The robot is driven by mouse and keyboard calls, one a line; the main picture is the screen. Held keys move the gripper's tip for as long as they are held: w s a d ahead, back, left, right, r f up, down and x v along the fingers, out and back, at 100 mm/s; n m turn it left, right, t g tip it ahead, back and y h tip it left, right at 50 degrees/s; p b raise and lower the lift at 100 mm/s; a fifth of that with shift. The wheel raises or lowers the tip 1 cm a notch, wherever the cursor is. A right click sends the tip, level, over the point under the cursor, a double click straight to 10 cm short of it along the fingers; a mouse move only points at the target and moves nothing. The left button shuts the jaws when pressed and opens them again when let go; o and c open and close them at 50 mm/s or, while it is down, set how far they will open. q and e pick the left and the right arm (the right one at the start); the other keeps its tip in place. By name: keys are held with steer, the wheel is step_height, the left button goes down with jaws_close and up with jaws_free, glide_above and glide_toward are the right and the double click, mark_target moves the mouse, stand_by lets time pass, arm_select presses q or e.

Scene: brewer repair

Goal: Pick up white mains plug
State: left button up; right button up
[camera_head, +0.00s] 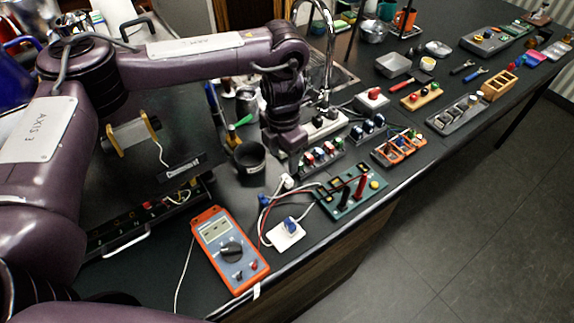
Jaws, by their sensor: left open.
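A small white plug (288,181) is on the dark bench, just below and in front of my left gripper in the picture. It appears to be the mains plug, at the end of a white cable beside a blue plug (264,200). My left gripper (290,162) points down from the purple arm, close above or behind the white plug. Its jaws are open, but the fingers are small, dark and partly lost against the bench items. I cannot tell whether they touch the plug. My right gripper is out of view.
A black cup (249,157) stands left of the gripper. A green board (346,195) with probes, a white socket plate (286,236) and an orange multimeter (230,250) lie nearer the front edge.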

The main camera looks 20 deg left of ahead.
mark_target(287, 178)
arm_select(q)
steer(key=shift+s+d+f, duration=0.1)
steer(key=shift+s+f, duration=0.15)
steer(key=shift+f, duration=0.2)
steer(key=shift+s+d+f, duration=0.4)
steer(key=shift+s+f, duration=0.25)
steer(key=shift+f, duration=0.2)
steer(key=f, duration=0.1)
steer(key=f+p, duration=0.1)
steer(key=shift+w+f+p, duration=0.3)
steer(key=shift+w+f, duration=0.05)
steer(key=shift+w, duration=0.05)
steer(key=shift+w+f, duration=0.1)
steer(key=shift+f, duration=0.6)
steer(key=shift+c, duration=1.7)
steer(key=c, duration=0.5)
steer(key=shift+c, duration=1.1)
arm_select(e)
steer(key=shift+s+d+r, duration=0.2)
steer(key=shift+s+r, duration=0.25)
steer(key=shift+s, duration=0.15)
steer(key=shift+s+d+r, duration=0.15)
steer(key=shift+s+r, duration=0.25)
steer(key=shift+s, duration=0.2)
